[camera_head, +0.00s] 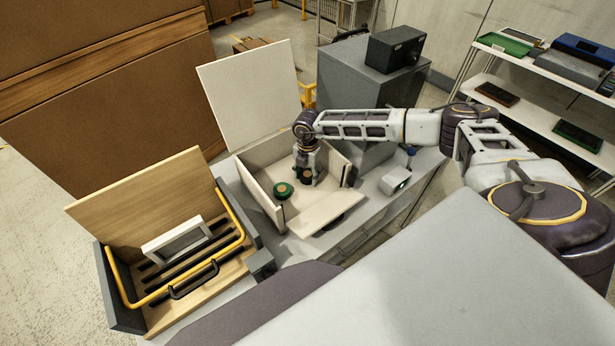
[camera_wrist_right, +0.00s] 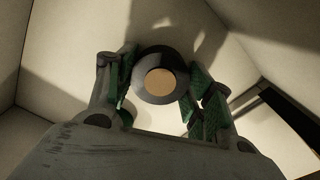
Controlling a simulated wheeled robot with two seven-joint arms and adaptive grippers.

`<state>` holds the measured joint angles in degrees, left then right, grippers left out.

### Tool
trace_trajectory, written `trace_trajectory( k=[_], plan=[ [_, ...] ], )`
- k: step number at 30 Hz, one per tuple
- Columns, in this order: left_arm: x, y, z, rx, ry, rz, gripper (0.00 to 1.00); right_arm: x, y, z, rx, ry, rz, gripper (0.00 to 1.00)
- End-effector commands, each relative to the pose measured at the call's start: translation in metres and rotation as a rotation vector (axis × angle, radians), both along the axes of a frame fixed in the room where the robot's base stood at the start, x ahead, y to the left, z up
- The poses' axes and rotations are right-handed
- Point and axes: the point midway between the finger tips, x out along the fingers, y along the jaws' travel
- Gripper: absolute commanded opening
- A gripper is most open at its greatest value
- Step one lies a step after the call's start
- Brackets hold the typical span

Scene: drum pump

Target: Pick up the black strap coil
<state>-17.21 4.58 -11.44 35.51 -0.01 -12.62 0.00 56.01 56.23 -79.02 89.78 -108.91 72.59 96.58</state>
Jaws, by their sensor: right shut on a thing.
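The black strap coil (camera_wrist_right: 150,62) is a black ring with a tan centre, seen in the right wrist view between my right gripper's green-padded fingers (camera_wrist_right: 161,95). In the head view my right gripper (camera_head: 305,178) reaches down into an open white box (camera_head: 262,212), and the dark coil shows under it, partly hidden. The gripper is shut on the coil. I cannot tell whether the coil is clear of the box floor. A green coil (camera_head: 283,190) with a tan centre lies in the box to the left of the gripper. My left gripper does not show.
The box's white lid (camera_head: 250,85) stands open behind it. A wooden case (camera_head: 195,290) with a yellow rail and a grey frame (camera_head: 178,243) stands at left. A small grey device (camera_head: 394,180) sits right of the box. A grey cabinet (camera_head: 345,80) stands behind.

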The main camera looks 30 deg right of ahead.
Motion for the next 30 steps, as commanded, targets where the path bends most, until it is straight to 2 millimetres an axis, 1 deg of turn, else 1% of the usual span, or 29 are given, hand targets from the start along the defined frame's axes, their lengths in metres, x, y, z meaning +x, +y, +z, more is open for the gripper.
trace_trajectory(
  k=[8,13,17,24,30],
  plan=[
    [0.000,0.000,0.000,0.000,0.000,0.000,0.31,0.000,0.000,0.002,0.000,0.000,0.000,0.27],
    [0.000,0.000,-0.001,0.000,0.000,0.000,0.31,0.001,0.000,0.012,0.001,-0.002,0.000,0.27],
    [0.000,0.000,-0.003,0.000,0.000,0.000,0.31,0.001,-0.001,0.026,0.000,-0.002,-0.001,0.27],
    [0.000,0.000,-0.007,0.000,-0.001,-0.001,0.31,0.001,0.000,0.062,0.001,-0.003,-0.001,0.27],
    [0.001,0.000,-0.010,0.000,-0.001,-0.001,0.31,0.001,0.000,0.087,0.000,-0.002,0.000,0.27]
  ],
)
